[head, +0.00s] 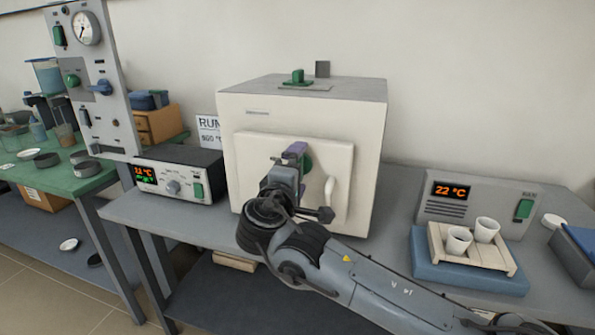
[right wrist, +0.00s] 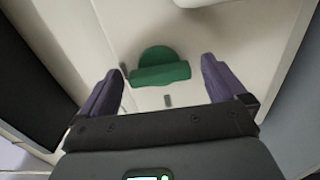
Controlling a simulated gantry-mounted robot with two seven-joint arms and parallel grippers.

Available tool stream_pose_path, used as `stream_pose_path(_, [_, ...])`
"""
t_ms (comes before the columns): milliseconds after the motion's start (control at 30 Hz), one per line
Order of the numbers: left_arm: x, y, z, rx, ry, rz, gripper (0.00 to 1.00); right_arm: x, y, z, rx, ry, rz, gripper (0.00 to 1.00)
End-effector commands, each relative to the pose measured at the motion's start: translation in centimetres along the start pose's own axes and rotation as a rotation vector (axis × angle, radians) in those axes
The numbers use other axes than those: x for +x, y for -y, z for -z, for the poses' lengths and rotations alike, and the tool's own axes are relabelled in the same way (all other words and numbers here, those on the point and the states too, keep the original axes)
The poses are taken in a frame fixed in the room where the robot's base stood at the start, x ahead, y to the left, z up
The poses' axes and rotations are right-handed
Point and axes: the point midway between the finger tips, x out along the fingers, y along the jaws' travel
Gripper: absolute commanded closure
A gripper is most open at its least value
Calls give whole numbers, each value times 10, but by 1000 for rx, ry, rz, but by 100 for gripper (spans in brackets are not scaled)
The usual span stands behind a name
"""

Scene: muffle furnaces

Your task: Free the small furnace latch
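The small furnace (head: 300,108) is a cream box on the grey bench, with its door (head: 336,160) shut on the front face. A green latch (head: 307,163) sits on the door, partly hidden behind my right gripper in the head view. In the right wrist view the green latch (right wrist: 160,68) shows as a rounded plate with a bar across it. My right gripper (right wrist: 160,85) is open, its purple fingers on either side of the latch bar, with visible gaps. Whether the fingertips reach the door surface is unclear. My left gripper is not in view.
A white door handle (head: 329,190) is right of the latch. A controller box (head: 178,174) stands left of the furnace. At right are a display unit (head: 470,203) and a blue block (head: 450,272) bearing a tray with two white crucibles (head: 458,240).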

Motion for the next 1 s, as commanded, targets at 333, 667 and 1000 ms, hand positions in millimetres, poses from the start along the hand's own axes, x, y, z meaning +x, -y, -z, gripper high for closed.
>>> stream_pose_path(333, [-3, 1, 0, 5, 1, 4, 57, -6, -2, 0, -1, 0, -1, 2])
stream_pose_path(667, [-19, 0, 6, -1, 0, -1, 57, -55, -4, 1, -2, -4, -2, 2])
stream_pose_path(1000, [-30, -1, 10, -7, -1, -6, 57, -100, -2, 0, -1, -2, -1, 2])
